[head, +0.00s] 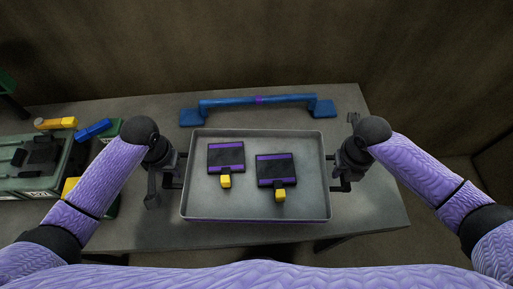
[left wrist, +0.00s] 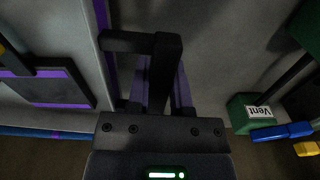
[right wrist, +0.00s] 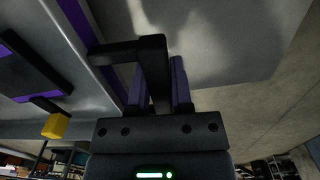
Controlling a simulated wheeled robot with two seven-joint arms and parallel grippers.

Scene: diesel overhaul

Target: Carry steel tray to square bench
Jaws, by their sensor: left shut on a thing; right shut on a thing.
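The steel tray (head: 255,211) is a shallow grey rectangle with a purple band on its outer wall. It holds two dark blocks with purple stripes and yellow tabs, a left one (head: 226,158) and a right one (head: 277,170). My left gripper (head: 176,172) is shut on the black handle (left wrist: 140,43) at the tray's left side. My right gripper (head: 337,174) is shut on the handle (right wrist: 128,50) at its right side. The tray is over a grey bench top (head: 382,205); I cannot tell for sure whether it touches it.
A blue bar (head: 230,103) with wide feet lies behind the tray. At left stand a green-grey case (head: 25,170), a yellow-orange piece (head: 55,123) and a blue piece (head: 93,130). The bench's right end is bare, with floor beyond. A wall stands behind.

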